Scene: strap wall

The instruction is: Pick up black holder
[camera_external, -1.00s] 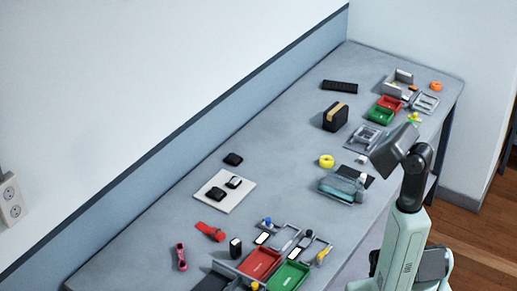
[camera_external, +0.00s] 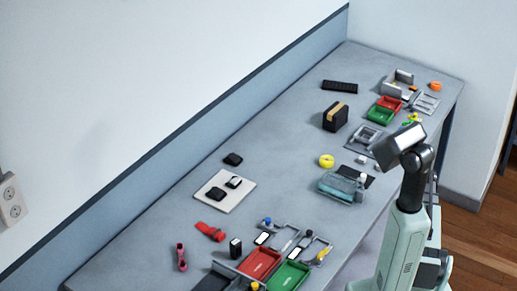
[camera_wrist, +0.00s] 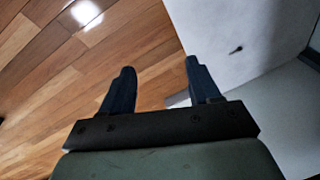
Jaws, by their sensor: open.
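Several black objects lie on the grey table in the external view, and I cannot tell for sure which is the holder. A black box with a tan strip (camera_external: 335,117) stands upright near the middle. A flat black ridged piece (camera_external: 340,87) lies behind it. A small black block (camera_external: 232,159) lies farther left, near the wall. My gripper (camera_wrist: 160,66) is open and empty in the wrist view, its two dark fingers apart over the wooden floor and a white surface. In the external view my wrist is raised at the table's right edge, apart from these objects.
A white board (camera_external: 235,192) carries small black pieces. Red (camera_external: 260,263) and green (camera_external: 288,275) trays stand at the front, with a red strap (camera_external: 211,231) nearby. A teal clear case (camera_external: 341,186) and a yellow roll (camera_external: 326,161) lie near my arm. The central table is mostly clear.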

